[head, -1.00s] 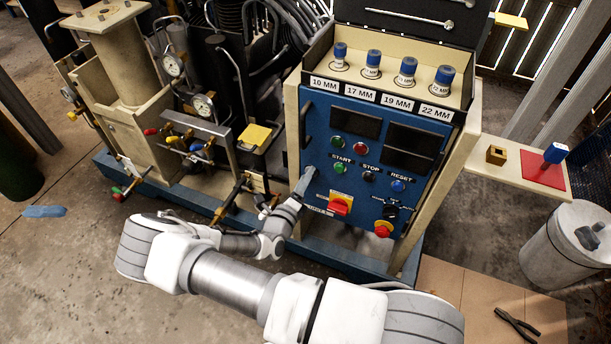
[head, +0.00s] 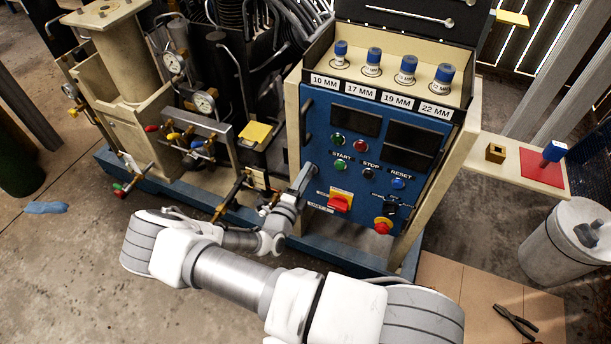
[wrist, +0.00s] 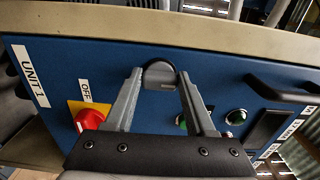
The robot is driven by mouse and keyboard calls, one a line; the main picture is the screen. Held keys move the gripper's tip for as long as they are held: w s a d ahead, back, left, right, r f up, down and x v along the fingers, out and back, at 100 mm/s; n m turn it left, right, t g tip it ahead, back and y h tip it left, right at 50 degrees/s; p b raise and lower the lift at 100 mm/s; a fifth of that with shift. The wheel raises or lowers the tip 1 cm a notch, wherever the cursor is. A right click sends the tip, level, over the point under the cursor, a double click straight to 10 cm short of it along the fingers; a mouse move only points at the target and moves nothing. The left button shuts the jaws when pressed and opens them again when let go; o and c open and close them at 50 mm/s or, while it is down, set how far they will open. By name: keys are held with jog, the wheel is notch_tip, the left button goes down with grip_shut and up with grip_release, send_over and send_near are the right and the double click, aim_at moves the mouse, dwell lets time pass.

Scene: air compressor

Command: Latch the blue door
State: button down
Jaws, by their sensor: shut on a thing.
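The blue door (head: 352,178) is the front panel of the cream control cabinet and looks flush with its frame, or nearly so. In the wrist view, the blue door (wrist: 225,75) fills the middle under the cream frame edge. A dark, rounded latch knob (wrist: 159,74) sits near that edge. My gripper (wrist: 160,77) has one finger on each side of the knob and is shut on it. In the head view my gripper (head: 303,178) is at the door's left side, and its fingers hide the knob. I cannot tell whether the latch is engaged.
A red rotary switch (head: 340,201) and several buttons stick out of the door close to my gripper. A dark handle (head: 307,123) is higher on the left edge. Pipes and valves (head: 240,190) stand left of my wrist. A side shelf (head: 515,168) is at right.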

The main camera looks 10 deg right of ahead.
jog(key=shift+c, duration=1.2)
grip_release()
jog(key=v, duration=1.7)
jog(key=shift+s+p, duration=0.2)
jog(key=shift+p, duration=0.2)
jog(key=shift+r, duration=0.15)
